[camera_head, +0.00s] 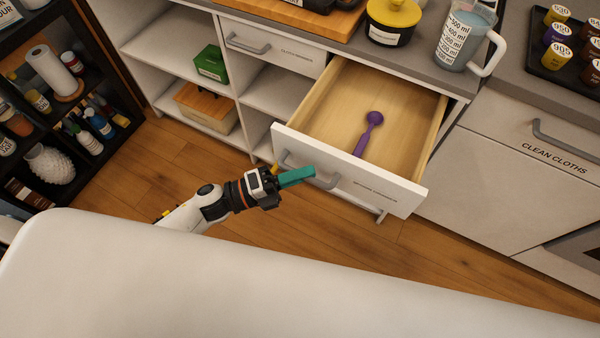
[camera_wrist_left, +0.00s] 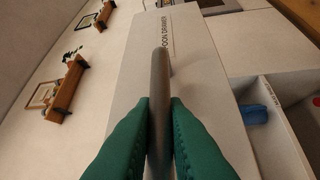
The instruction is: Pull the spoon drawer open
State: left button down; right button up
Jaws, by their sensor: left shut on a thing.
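The spoon drawer (camera_head: 398,193) stands pulled out from the counter cabinet, its pale wooden inside showing. A purple spoon (camera_head: 372,120) lies on its floor. My left gripper (camera_head: 311,172) is at the left part of the drawer front, its green fingers at the grey bar handle (camera_head: 327,184). In the left wrist view the green fingers (camera_wrist_left: 159,104) are shut on the handle (camera_wrist_left: 159,68), one on each side. The white front (camera_wrist_left: 136,75) there carries a partly hidden label ending in "DRAWER". My right gripper is not in view.
Another drawer (camera_head: 275,51), shut, is to the left above open shelves with a green box (camera_head: 210,64). A clean cloths drawer (camera_head: 535,140) is shut at right. A white surface (camera_head: 300,280) fills the front; wooden floor (camera_head: 265,236) lies between.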

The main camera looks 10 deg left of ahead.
pick_arm(q)
jog(key=c, duration=1.5)
grip_release()
jog(key=shift+o, duration=0.2)
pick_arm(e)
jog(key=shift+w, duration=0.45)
pick_arm(q)
jog(key=shift+a+f, duration=0.15)
jog(key=shift+a, duration=0.1)
jog(key=b+v, duration=0.2)
jog(key=v, duration=0.9)
jog(key=shift+s+a, duration=0.15)
jog(key=shift+s, duration=0.05)
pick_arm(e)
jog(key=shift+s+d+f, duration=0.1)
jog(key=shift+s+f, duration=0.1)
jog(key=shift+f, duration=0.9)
